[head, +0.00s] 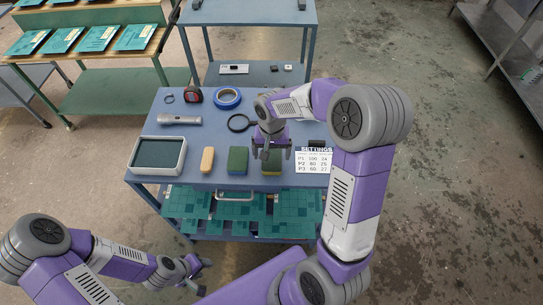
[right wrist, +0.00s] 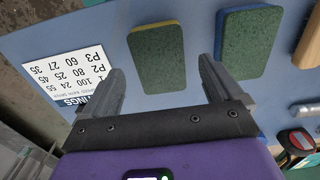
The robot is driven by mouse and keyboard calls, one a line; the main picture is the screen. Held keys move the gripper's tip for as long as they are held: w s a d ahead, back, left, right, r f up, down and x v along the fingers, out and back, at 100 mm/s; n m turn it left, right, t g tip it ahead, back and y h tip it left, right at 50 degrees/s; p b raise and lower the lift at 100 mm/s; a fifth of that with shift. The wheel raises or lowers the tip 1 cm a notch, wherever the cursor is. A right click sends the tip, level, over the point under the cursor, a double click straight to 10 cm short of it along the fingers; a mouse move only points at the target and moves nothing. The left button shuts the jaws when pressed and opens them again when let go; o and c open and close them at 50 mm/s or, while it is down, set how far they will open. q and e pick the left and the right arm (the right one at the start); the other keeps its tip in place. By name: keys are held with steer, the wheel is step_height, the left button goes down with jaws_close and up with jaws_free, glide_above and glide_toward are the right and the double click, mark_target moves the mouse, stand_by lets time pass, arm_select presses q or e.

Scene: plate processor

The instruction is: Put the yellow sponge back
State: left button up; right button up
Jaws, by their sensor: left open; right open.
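The yellow sponge (head: 271,169) lies on the blue cart top, with a dark green scouring face up and a thin yellow edge showing. In the right wrist view the yellow sponge (right wrist: 160,60) appears between my finger tips. My right gripper (head: 271,153) is open above it, pointing down, with one finger to each side in the picture; no grip on it shows. A similar green-topped sponge with a blue edge (head: 238,160) lies just left of it, also in the wrist view (right wrist: 248,43). My left gripper (head: 203,277) is open and empty at lower left, away from the cart.
The cart top (head: 222,181) also holds a grey-framed tray (head: 158,155), a tan block (head: 207,160), a flashlight (head: 180,119), blue tape (head: 227,98), a tape measure (head: 194,95), a magnifier (head: 238,123) and a settings sheet (head: 314,161). Teal plates (head: 185,202) lie on the shelf below.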

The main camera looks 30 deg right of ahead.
mark_target(272, 160)
arm_select(q)
steer(key=shift+r+p, duration=0.75)
steer(key=shift+r, duration=0.15)
arm_select(e)
step_height(272, 160, up, 8)
steer(key=shift+r, duration=0.1)
